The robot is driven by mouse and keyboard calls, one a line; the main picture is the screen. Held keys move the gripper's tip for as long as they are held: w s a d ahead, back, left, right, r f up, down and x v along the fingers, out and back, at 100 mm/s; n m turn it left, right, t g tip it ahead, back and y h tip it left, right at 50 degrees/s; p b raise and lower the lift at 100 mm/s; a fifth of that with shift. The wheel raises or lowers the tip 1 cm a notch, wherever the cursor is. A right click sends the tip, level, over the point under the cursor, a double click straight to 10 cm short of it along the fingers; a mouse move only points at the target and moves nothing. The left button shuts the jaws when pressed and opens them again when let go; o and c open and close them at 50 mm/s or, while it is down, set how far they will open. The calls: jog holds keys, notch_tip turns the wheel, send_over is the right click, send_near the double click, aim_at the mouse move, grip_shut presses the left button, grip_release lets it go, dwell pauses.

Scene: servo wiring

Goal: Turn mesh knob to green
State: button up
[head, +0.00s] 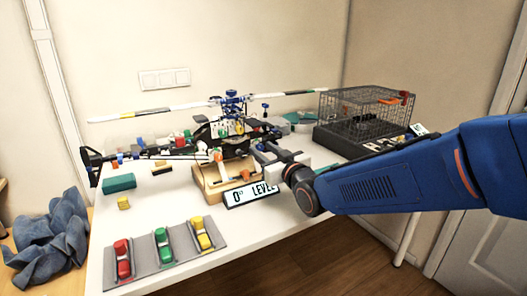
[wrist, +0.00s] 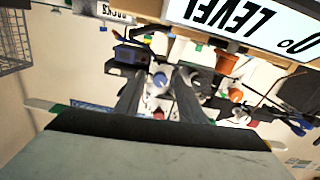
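A model helicopter (head: 232,128) stands on a wooden stand on the white table. In the wrist view, a small round blue and white part (wrist: 160,79), perhaps the mesh knob, shows between my two dark fingertips. No clear green mark beside it can be made out. My gripper (head: 262,150) reaches in from the right at the helicopter's near right side. The fingers (wrist: 158,88) are apart, with a gap on both sides of the round part. Whether they are around it or short of it I cannot tell. In the head view my gripper hides this spot.
A display reading "0° LEVEL" (head: 250,195) stands just in front, close to my gripper. An orange part (wrist: 226,62) is near the fingers. A wire cage (head: 365,112) stands back right. A grey tray (head: 143,270) with red, green and yellow pieces lies front left.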

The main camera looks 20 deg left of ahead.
jog(key=shift+w+a, duration=0.15)
grip_shut()
jog(key=shift+m, duration=0.3)
jog(key=m, duration=0.9)
dwell(0.3)
jog(key=shift+m, duration=0.3)
dwell(0.3)
